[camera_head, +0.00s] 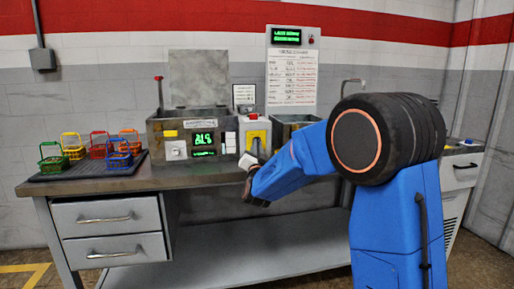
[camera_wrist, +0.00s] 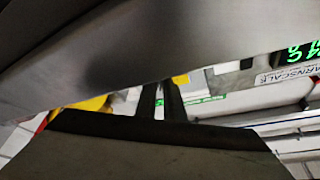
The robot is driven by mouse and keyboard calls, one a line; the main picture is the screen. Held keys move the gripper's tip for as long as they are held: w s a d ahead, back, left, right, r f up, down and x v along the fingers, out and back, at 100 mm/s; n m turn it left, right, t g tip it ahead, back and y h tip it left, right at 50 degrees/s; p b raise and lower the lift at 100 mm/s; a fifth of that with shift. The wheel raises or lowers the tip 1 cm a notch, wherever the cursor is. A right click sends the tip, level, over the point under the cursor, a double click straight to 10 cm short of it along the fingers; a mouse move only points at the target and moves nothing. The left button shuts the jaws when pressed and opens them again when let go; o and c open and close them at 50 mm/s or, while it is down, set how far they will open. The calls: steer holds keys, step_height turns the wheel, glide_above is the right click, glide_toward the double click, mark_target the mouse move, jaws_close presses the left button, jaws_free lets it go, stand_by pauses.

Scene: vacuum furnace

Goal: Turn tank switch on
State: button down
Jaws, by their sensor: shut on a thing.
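The tank switch panel (camera_head: 257,129) is a yellow plate on a grey box at the front middle of the bench. My gripper (camera_head: 252,157) is right in front of its lower part, shut on what appears to be the tank switch, mostly hidden behind the fingers and wrist. The switch's exact position cannot be made out. In the wrist view large grey gripper surfaces fill much of the picture, with two narrow dark prongs (camera_wrist: 160,101) between them and a bit of yellow panel (camera_wrist: 92,105) to the left.
A grey tank with a raised lid (camera_head: 199,78) and green display (camera_head: 203,139) stands left of the panel. An open tank (camera_head: 291,126) is to its right. Several coloured baskets (camera_head: 73,146) stand on a dark mat at the left. A notice board (camera_head: 291,75) stands behind.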

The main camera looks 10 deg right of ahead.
steer(key=c, duration=1.9)
jaws_free()
steer(key=shift+o, duration=0.2)
steer(key=v, duration=1.7)
steer(key=shift+s, duration=0.15)
steer(key=shift+d, duration=0.1)
steer(key=s+d+f+n+g+y, duration=0.1)
steer(key=s+d+f+n+g, duration=0.2)
steer(key=s, duration=1)
steer(key=s+d+f+n+g+y, duration=0.2)
steer(key=s+f+g, duration=0.4)
steer(key=s, duration=0.8)
steer(key=s+d+f+n+g+y, duration=0.1)
steer(key=s+d+f+n+g, duration=0.3)
steer(key=s, duration=0.9)
steer(key=d+g, duration=0.1)
steer(key=g, duration=0.2)
steer(key=shift+s+d+f+g+y, duration=0.25)
steer(key=shift+s+d+g+y, duration=0.05)
steer(key=shift+s+d, duration=0.1)
